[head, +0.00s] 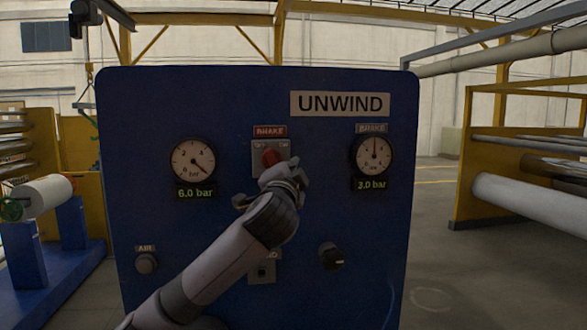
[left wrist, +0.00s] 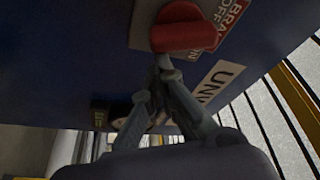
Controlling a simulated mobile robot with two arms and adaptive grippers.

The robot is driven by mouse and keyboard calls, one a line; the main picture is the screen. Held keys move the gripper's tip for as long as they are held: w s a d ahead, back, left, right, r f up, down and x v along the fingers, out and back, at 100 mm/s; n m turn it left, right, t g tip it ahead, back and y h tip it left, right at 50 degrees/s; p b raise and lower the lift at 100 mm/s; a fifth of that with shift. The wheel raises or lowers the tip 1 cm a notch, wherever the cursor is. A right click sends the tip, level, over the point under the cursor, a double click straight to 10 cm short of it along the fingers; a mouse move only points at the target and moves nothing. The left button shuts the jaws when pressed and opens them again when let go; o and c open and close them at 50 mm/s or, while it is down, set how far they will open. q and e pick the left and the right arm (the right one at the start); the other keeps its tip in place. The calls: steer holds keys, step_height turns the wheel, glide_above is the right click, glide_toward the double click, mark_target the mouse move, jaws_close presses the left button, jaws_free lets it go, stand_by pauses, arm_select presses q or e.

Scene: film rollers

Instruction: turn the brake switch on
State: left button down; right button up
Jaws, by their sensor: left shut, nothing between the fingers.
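The brake switch (head: 269,157) is a red knob on a grey plate under a red BRAKE label, in the upper middle of the blue UNWIND panel (head: 230,100). My left arm reaches up from the bottom, and its gripper (head: 290,170) is just below and right of the knob, partly covering the plate. In the left wrist view the red knob (left wrist: 184,27) is at the top, and the shut, empty fingertips (left wrist: 165,66) are right by its edge. I cannot tell if they touch it. The knob's exact setting is unclear. My right gripper is not in view.
A gauge (head: 194,160) reading 6.0 bar is left of the switch, and a gauge (head: 373,157) reading 3.0 bar is right. Lower are an AIR knob (head: 146,263), a dark knob (head: 331,256) and another switch plate (head: 262,270), partly behind my arm.

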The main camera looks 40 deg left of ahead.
arm_select(q)
steer(key=shift+s+a+f+m+h, duration=0.3)
steer(key=shift+s+a+f+m, duration=0.6)
steer(key=shift+f+m, duration=0.25)
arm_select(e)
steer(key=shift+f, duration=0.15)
arm_select(q)
steer(key=shift+s+a, duration=0.15)
steer(key=shift+s, duration=0.1)
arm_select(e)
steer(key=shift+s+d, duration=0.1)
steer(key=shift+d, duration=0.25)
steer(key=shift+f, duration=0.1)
